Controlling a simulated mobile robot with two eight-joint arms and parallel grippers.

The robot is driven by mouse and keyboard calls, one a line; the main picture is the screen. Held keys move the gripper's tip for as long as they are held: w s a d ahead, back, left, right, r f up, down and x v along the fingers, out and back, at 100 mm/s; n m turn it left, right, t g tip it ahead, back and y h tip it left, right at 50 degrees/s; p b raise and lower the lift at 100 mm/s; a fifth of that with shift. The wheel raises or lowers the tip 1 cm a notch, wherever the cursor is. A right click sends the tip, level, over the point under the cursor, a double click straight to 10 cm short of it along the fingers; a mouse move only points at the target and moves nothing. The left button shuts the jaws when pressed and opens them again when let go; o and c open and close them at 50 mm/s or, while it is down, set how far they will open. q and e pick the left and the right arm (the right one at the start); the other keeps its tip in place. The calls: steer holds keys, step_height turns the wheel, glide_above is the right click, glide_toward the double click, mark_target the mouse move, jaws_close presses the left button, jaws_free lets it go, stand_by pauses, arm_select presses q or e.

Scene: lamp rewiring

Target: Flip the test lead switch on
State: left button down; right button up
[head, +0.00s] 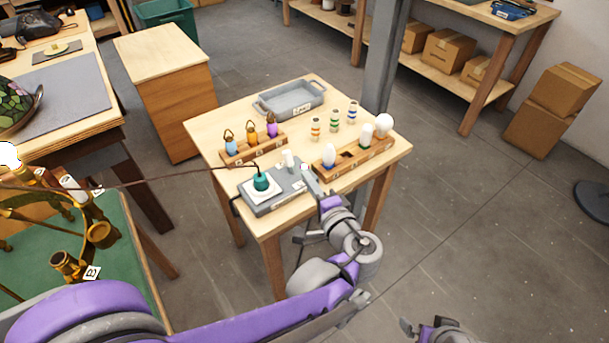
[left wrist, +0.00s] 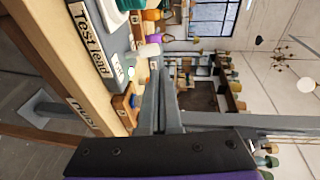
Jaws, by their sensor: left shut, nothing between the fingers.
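The grey test lead box (head: 262,207) sits at the near edge of the small wooden table. A teal plug-like piece (head: 261,182) stands on its white plate, with a dark cord running left from it. A white cylinder (head: 288,160) stands near the box's far end. My left gripper (head: 308,176) is shut and empty, its tips close to the box's right end; contact cannot be told. In the left wrist view the shut fingers (left wrist: 153,95) point past the labelled box (left wrist: 118,66). The switch lever cannot be made out clearly. A part of my right arm (head: 435,330) shows at the bottom edge.
Behind the box stand a wooden rack of coloured lamps (head: 252,149) and a grey tray (head: 291,98). A bulb rack (head: 352,156) is close to my left gripper's right. Several striped cylinders (head: 335,118) stand behind it. A green-topped bench (head: 125,235) is at left.

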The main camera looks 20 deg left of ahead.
arm_select(q)
steer(key=s+d+r, duration=0.2)
steer(key=s+d, duration=0.1)
steer(key=s, duration=0.1)
steer(key=shift+s+d+r, duration=0.2)
steer(key=shift+d, duration=0.05)
arm_select(e)
steer(key=shift+w+a+r, duration=0.2)
steer(key=shift+w+a, duration=0.05)
steer(key=shift+w, duration=0.05)
arm_select(q)
steer(key=s+a+f+n+g+h+p, duration=0.3)
steer(key=s+a+f+g, duration=0.3)
steer(key=a, duration=0.4)
steer(key=s+d+f+n+h+p, duration=0.1)
steer(key=s+n+h+p, duration=0.2)
steer(key=s+n+h, duration=0.3)
steer(key=shift+s+d+n+g+h, duration=0.35)
steer(key=shift+s+h, duration=0.45)
steer(key=shift+s, duration=0.3)
arm_select(e)
step_height(320, 180, up, 7)
steer(key=w, duration=0.1)
steer(key=shift+w, duration=0.25)
